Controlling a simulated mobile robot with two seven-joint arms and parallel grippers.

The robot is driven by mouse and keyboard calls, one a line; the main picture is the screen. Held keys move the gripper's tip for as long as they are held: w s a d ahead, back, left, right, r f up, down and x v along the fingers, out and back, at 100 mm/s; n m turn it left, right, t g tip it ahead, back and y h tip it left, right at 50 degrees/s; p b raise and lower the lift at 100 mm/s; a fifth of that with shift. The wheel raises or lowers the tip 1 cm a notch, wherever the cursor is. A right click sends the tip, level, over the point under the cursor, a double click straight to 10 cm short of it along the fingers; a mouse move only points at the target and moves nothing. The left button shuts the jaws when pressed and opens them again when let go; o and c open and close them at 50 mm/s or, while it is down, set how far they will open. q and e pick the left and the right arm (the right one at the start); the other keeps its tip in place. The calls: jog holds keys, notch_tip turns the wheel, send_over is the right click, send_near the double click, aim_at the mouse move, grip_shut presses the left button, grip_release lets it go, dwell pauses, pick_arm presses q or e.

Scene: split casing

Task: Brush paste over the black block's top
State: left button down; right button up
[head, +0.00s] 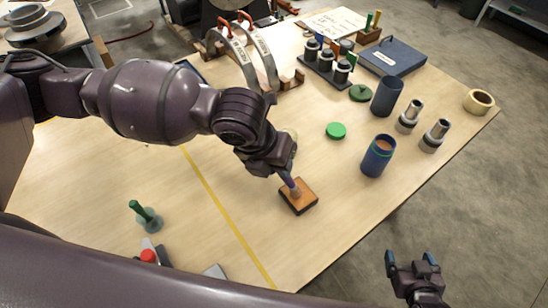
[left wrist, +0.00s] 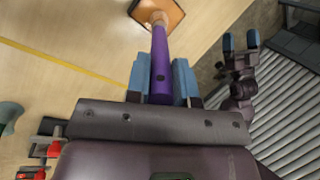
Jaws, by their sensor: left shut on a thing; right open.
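The block (head: 303,204) lies on the table near its front right edge. Its sides are black and its visible top is orange-brown; it also shows at the top of the left wrist view (left wrist: 176,12). My left gripper (head: 283,174) is shut on the purple handle of a brush (left wrist: 160,65), close above the block. The brush's pale head (head: 296,191) points down onto the block's top; its contact is hard to make out. A blue jar (head: 373,163) with orange-brown paste inside stands uncapped to the right. My right gripper (head: 412,260) is open and empty, off the table's front edge.
Dark and metal cylinders (head: 387,97) stand at right, with a tan ring (head: 479,101) near the edge. Curved casing parts (head: 243,60) stand behind my left arm. A green-handled tool (head: 146,217) stands at front left.

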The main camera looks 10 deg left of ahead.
pick_arm(q)
jog(key=s+d, duration=0.2)
jog(key=shift+s+d, duration=0.35)
jog(key=shift+s, duration=0.05)
pick_arm(e)
jog(key=shift+w+r, duration=0.25)
jog(key=shift+w, duration=0.2)
jog(key=shift+s, duration=0.15)
pick_arm(q)
notch_tip(320, 180, up, 6)
jog(key=shift+f, duration=0.1)
pick_arm(e)
jog(key=shift+w, duration=0.2)
jog(key=shift+s, duration=0.15)
